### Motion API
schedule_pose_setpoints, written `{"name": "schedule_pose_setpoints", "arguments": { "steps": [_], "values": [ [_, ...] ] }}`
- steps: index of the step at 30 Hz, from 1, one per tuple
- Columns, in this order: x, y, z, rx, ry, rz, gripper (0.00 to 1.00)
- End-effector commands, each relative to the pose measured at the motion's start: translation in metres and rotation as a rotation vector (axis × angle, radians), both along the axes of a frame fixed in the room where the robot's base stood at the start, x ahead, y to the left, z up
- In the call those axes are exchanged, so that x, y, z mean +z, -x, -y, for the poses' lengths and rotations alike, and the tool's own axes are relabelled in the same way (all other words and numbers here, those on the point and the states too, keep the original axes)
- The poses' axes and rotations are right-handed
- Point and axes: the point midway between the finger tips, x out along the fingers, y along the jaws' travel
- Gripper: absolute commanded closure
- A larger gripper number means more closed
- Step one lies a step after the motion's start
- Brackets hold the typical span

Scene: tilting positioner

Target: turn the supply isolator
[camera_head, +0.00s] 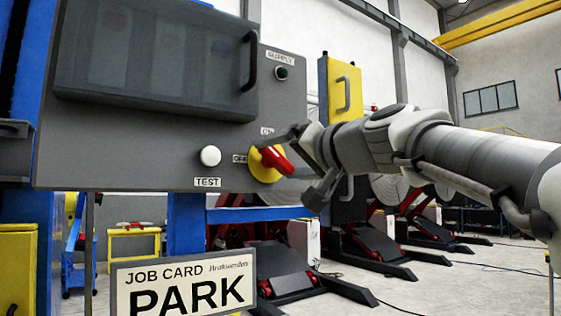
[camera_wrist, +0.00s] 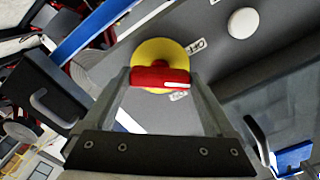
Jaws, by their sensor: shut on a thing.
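The supply isolator is a red handle (camera_head: 277,160) on a yellow disc (camera_head: 258,168) at the lower right of the grey panel. The ON label (camera_head: 267,131) is above it and the OFF label (camera_head: 239,158) is to its left. The handle sits tilted, upper left to lower right in the head view. In the wrist view the red handle (camera_wrist: 160,77) lies across, its white mark at the right end, between the two labels. My gripper (camera_wrist: 160,84) is shut on the handle, one finger at each end. The yellow disc (camera_wrist: 153,52) shows behind it.
A white TEST button (camera_head: 210,156) is left of the isolator. A green SUPPLY lamp (camera_head: 282,73) is above, beside a dark window cover (camera_head: 150,60) with a black handle. A job card reading PARK (camera_head: 185,285) stands below. Tilting positioners (camera_head: 270,265) stand behind on the floor.

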Motion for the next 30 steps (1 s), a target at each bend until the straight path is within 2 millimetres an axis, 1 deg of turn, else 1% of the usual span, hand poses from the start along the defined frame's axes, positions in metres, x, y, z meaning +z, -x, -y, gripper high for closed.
{"name": "schedule_pose_setpoints", "arguments": {
  "steps": [18, 24, 30],
  "values": [
    [-0.0004, -0.0002, -0.0001, 0.0, -0.478, -0.327, 0.66],
    [0.0, 0.0, -0.0002, 0.001, -0.606, -0.414, 0.66],
    [-0.0005, -0.0001, -0.0001, 0.0, -0.698, -0.474, 0.66]
  ]
}}
